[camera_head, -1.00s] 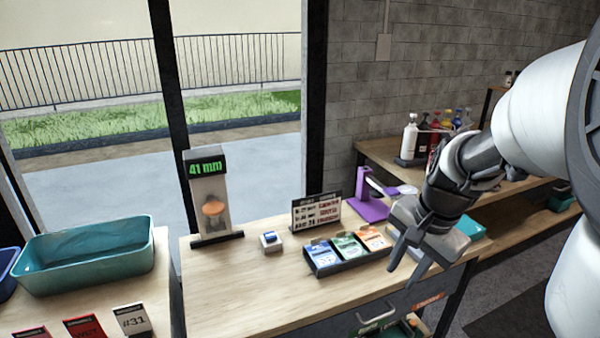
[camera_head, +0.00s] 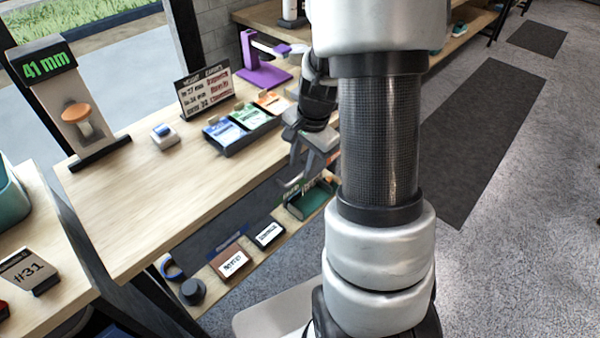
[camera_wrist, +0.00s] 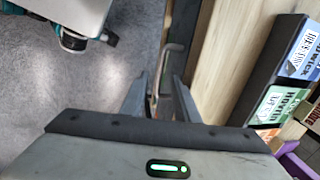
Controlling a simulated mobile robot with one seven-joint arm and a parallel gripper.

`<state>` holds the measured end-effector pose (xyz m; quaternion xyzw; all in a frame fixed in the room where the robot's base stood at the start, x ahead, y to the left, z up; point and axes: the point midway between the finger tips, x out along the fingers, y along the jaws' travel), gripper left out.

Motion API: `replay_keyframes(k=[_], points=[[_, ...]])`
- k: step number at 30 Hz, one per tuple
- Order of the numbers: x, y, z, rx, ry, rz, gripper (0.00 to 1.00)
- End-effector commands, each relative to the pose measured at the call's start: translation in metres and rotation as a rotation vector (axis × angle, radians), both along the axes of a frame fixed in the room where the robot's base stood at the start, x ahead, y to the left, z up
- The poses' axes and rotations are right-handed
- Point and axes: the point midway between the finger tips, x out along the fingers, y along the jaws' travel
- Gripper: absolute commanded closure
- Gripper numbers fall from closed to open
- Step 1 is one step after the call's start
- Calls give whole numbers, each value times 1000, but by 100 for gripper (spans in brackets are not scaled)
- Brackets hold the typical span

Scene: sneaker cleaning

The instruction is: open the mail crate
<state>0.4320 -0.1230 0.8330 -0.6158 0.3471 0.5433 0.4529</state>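My gripper (camera_head: 292,178) points down at the front edge of the workbench. In the wrist view my gripper (camera_wrist: 162,88) has its two fingers apart, with a grey metal bar handle (camera_wrist: 172,58) showing between or just beyond them. I cannot tell whether the fingers touch it. No thing is plainly marked as the mail crate. Below the bench edge, a green open bin (camera_head: 310,202) and a low shelf or drawer with white cards (camera_head: 232,263) show beside the gripper. My arm hides the right part of this area.
On the bench (camera_head: 165,205) stand a card tray (camera_head: 240,140), a sign (camera_head: 207,92), a 41 mm display stand (camera_head: 75,115) and a purple stand (camera_head: 262,72). A dark round item (camera_head: 192,292) lies low at left. Open floor (camera_head: 520,200) lies to the right.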

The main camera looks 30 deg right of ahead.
Motion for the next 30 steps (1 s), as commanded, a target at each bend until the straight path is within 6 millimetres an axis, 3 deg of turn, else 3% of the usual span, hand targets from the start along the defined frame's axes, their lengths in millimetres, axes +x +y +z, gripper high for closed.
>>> replay_keyframes(k=[1,6,17,22,30], points=[[1,0,-11,0,2,-1,72],[4,1,-26,0,0,-2,72],[6,2,-30,-1,-1,0,72],[6,2,-29,-1,-1,0,99],[5,2,-29,0,-1,-1,100]])
